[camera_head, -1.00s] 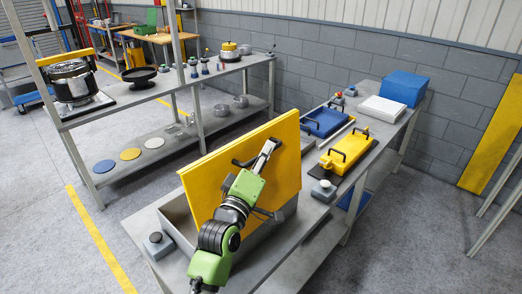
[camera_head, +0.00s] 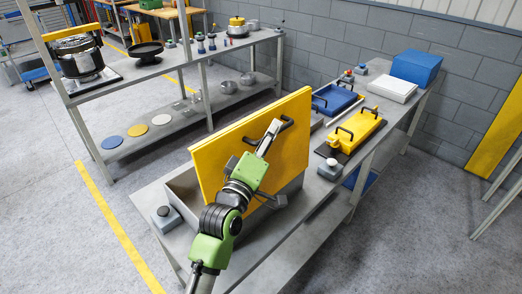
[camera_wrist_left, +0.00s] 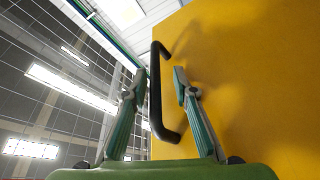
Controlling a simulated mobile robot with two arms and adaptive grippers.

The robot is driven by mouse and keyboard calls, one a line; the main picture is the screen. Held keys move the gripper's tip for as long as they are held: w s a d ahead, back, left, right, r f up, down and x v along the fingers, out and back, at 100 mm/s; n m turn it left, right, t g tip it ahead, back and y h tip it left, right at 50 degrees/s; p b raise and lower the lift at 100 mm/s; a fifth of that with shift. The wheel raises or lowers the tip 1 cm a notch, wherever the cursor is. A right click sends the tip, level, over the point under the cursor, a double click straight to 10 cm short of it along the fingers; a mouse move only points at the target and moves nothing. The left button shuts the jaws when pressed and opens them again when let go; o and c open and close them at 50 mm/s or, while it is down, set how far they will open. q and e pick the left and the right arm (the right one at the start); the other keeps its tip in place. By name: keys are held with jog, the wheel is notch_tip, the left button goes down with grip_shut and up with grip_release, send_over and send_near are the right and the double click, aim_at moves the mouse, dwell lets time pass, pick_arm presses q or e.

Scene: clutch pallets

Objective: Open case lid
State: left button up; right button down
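The yellow case lid (camera_head: 225,155) stands raised, nearly upright, over the open grey case (camera_head: 183,190) on the near table. It fills the right of the left wrist view (camera_wrist_left: 260,90). A black handle (camera_head: 286,124) is on the lid's near face; it also shows in the left wrist view (camera_wrist_left: 155,90). My left gripper (camera_head: 269,137) is in front of the lid at this handle. In the left wrist view its two fingers (camera_wrist_left: 158,84) are apart on either side of the handle bar, with gaps visible. Much of the case interior is hidden by lid and arm. My right gripper is not in view.
A grey button box (camera_head: 165,218) sits left of the case, another (camera_head: 331,168) to its right. Beyond are a yellow case (camera_head: 358,132), a blue case (camera_head: 335,99), a white box (camera_head: 392,88) and a blue box (camera_head: 415,68). The floor left of the table is clear.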

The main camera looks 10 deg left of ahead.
pick_arm(q)
jog(key=v, duration=1)
jog(key=shift+r, duration=0.1)
jog(key=f+b+v, duration=0.1)
jog(key=b+v, duration=0.1)
jog(key=v, duration=1.3)
jog(key=shift+s+a+b, duration=0.25)
jog(key=shift+a+b, duration=0.1)
dwell(0.5)
jog(key=shift+f+p, duration=0.1)
jog(key=shift+p, duration=0.2)
